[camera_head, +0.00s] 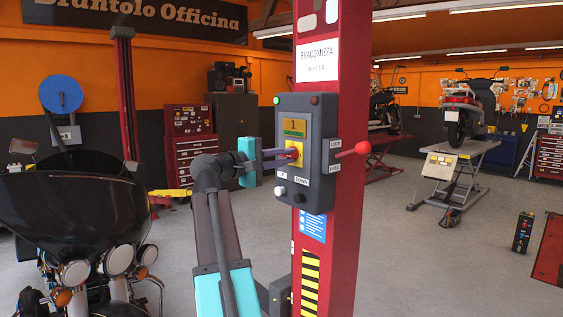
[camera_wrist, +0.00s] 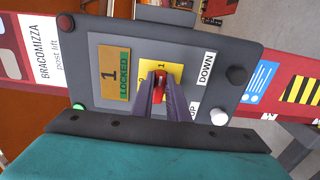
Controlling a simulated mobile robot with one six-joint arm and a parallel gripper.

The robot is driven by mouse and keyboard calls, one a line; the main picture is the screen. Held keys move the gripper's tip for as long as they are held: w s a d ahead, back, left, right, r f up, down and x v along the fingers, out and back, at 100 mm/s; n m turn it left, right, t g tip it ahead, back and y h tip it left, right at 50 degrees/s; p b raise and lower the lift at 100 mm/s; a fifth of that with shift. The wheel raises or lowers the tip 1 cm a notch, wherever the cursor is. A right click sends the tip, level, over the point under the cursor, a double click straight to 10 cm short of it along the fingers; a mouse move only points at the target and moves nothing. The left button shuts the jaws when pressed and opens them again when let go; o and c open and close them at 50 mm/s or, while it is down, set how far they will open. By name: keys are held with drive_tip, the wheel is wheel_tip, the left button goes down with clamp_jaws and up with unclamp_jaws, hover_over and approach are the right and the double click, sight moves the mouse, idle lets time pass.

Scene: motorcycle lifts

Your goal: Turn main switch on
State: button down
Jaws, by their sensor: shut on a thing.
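The grey control box (camera_head: 306,150) is mounted on a red lift post (camera_head: 348,60). The main switch, a small red knob, sits on a yellow plate (camera_wrist: 146,68) at the middle of the box. In the wrist view the red knob (camera_wrist: 161,75) is between the tips of my gripper (camera_wrist: 160,82). My gripper (camera_head: 288,154) reaches the box from the left and is shut on the knob. Its fingers hide most of the knob and part of the plate. A panel (camera_wrist: 114,74) beside the plate reads "1 LOCKED".
A red-knobbed lever (camera_head: 361,148) sticks out on the box's right, beside LOCK and FREE labels. White and black buttons (camera_head: 281,190) (camera_head: 298,198) are below the switch. A dark motorcycle (camera_head: 75,200) stands at the left.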

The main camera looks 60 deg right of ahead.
drive_tip(key=shift+w+r, duration=0.15)
drive_tip(key=shift+r, duration=0.05)
drive_tip(key=c, duration=1.7)
unclamp_jaws()
drive_tip(key=shift+d+f, duration=0.15)
drive_tip(key=shift+d, duration=0.05)
drive_tip(key=shift+a, duration=0.1)
drive_tip(key=shift+b+v, duration=1.1)
drive_tip(key=shift+v, duration=5.85)
